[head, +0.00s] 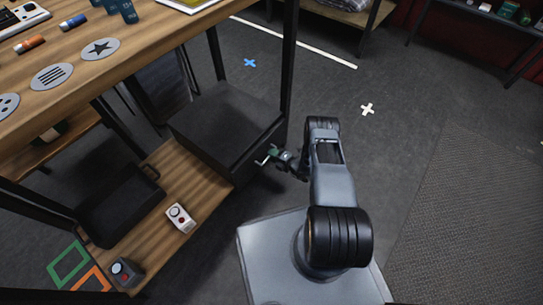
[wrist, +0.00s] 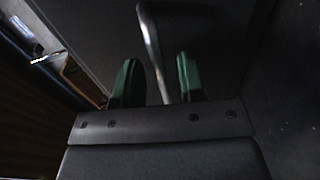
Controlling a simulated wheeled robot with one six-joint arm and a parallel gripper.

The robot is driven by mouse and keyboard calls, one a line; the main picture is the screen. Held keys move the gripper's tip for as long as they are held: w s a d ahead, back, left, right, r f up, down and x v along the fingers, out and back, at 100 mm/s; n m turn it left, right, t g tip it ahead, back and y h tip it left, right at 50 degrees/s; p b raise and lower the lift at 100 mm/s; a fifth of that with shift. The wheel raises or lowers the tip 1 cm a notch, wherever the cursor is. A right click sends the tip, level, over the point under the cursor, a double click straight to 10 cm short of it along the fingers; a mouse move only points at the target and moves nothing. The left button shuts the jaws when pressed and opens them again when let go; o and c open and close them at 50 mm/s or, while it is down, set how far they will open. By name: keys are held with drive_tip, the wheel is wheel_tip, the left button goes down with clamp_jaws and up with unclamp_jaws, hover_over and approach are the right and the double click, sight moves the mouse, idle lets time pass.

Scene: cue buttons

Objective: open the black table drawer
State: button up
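The black table drawer (head: 222,112) is a dark box under the wooden table top, at the table's right end. A pale handle (head: 262,161) shows at its lower right side, partly hidden by my gripper. My gripper (head: 275,153) is at this handle. In the wrist view its two green fingers (wrist: 157,80) stand apart, one on each side of the grey handle bar (wrist: 152,45). Small gaps seem to show beside the bar, so I see no firm grip on it. The view is dark, and how far out the drawer is cannot be told.
The wooden table (head: 150,40) carries round cue discs and small items. A lower shelf (head: 190,180) holds a black tray (head: 118,208) and a white box with a red button (head: 180,217). A black table leg (head: 290,60) rises behind the drawer. The floor to the right is clear.

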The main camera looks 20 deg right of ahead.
drive_tip(key=shift+x, duration=0.8)
drive_tip(key=shift+c, duration=0.3)
clamp_jaws()
